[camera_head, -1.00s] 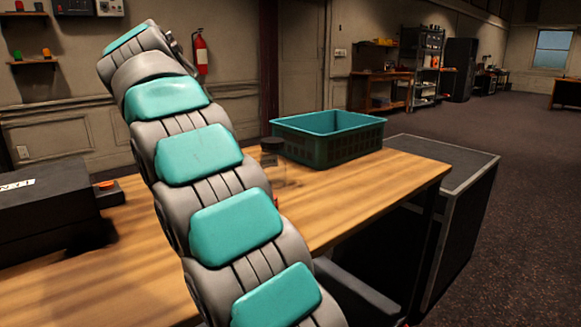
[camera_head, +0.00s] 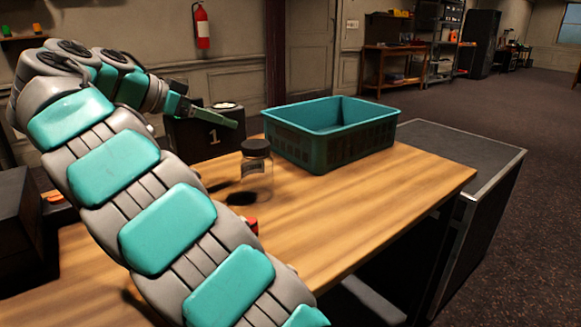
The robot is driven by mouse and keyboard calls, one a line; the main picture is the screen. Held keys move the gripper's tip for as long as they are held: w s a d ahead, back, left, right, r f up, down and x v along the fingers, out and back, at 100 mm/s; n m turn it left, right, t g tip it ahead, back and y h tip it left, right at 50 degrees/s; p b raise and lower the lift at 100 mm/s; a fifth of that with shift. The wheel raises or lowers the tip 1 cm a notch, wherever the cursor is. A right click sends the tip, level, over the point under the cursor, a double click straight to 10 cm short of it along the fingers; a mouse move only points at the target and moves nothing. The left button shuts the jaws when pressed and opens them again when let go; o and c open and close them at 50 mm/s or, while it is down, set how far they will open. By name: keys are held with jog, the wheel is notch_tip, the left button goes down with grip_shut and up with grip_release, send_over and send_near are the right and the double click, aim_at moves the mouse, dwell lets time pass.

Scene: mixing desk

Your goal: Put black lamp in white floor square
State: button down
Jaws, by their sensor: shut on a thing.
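The exact contact is hard to see. Dark shadows on the tabletop below suggest the lamp is held above it. No white floor square shows in this view.
The wooden table (camera_head: 330,215) holds a teal crate (camera_head: 345,148), a dark-lidded glass jar (camera_head: 257,172) and a small red object (camera_head: 251,224) beside my arm. A black case (camera_head: 480,165) stands right of the table. Open carpet (camera_head: 545,150) lies at right.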

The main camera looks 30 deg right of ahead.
aim_at(242, 125)
jog(key=shift+s+d+r, duration=0.15)
jog(key=shift+s+d, duration=0.05)
jog(key=shift+d+m, duration=0.3)
jog(key=shift+d, duration=0.15)
jog(key=shift+w+d+f, duration=0.25)
jog(key=shift+d+f, duration=0.35)
jog(key=shift+d, duration=0.05)
jog(key=shift+w+d+f, duration=0.1)
jog(key=shift+d+f, duration=0.15)
jog(key=shift+d, duration=0.45)
jog(key=shift+x, duration=1.3)
jog(key=shift+f+b+x, duration=0.2)
jog(key=shift+b+x, duration=0.35)
jog(key=shift+x, duration=1.75)
jog(key=shift+f+b+x, duration=0.15)
jog(key=shift+b+x, duration=0.35)
jog(key=shift+x, duration=1.8)
jog(key=shift+a+f, duration=0.15)
jog(key=shift+f, duration=0.05)
grip_release()
